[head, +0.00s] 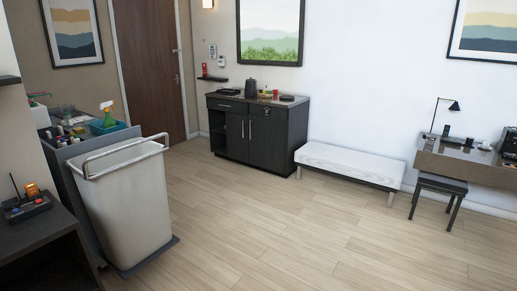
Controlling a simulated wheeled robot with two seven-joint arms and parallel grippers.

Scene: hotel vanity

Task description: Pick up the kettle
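A dark kettle (251,88) stands upright on top of the dark vanity cabinet (265,136) against the far wall. It is small and far away in the head view. It stands between a dark flat item (229,92) on its left and small red and yellow items (267,94) on its right. Neither of my grippers shows in the head view, and nothing is seen touching the kettle.
A housekeeping cart (130,205) with a white bin stands at the near left, beside a dark table (35,226). A white-topped bench (350,164) is right of the cabinet. A desk (455,160) and stool (440,187) stand far right. Open wooden floor (250,220) lies between.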

